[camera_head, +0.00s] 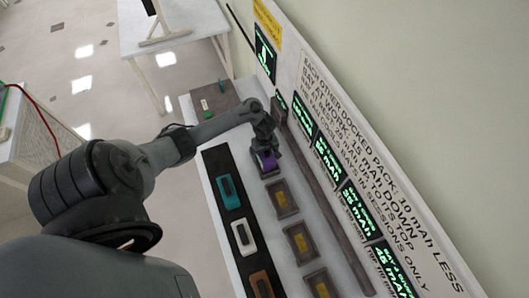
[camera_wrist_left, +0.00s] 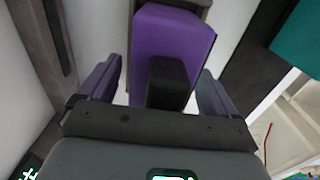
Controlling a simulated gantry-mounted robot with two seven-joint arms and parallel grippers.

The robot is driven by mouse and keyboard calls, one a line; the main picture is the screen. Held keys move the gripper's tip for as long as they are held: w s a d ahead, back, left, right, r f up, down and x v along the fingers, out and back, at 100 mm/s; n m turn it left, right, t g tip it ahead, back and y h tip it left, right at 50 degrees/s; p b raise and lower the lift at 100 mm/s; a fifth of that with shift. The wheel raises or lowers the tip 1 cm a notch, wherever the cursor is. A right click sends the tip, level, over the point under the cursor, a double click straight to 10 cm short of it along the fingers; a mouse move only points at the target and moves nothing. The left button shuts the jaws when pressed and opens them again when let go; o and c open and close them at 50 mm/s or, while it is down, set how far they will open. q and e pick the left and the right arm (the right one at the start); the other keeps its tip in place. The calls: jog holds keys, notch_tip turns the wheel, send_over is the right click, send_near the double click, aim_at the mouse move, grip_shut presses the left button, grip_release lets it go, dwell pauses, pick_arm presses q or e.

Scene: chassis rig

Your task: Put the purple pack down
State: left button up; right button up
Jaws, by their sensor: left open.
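The purple pack (camera_head: 267,161) sits at the far end of a row of docking bays on the white bench, just below my left gripper (camera_head: 265,146). In the left wrist view the purple pack (camera_wrist_left: 173,35) has a black handle block (camera_wrist_left: 168,82) on it. My left gripper (camera_wrist_left: 157,90) is open, with one finger on each side of the handle and a visible gap to it. The pack hides most of the bay under it. My right gripper is not in view.
Several empty-looking bays with yellow centres (camera_head: 282,199) run toward the front. A wall panel with green displays (camera_head: 329,160) stands close on the right.

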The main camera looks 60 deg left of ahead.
pick_arm(q)
notch_tip(320, 180, up, 10)
jog(key=p, duration=0.4)
jog(key=shift+r+p, duration=0.1)
jog(key=shift+p, duration=0.2)
jog(key=shift+r+p, duration=0.75)
jog(key=shift+r, duration=0.05)
jog(key=s+d+m+t+y, duration=0.1)
jog(key=d+m+t, duration=0.2)
jog(key=d+m, duration=1.1)
jog(key=s+d+r+m+h, duration=0.1)
jog(key=s+d+r+m, duration=0.3)
jog(key=s+d+r, duration=0.7)
notch_tip(320, 180, up, 3)
jog(key=shift+s+d+r+m+t, duration=0.1)
jog(key=shift+s+d+m+t, duration=0.05)
jog(key=shift+s+m+t, duration=0.2)
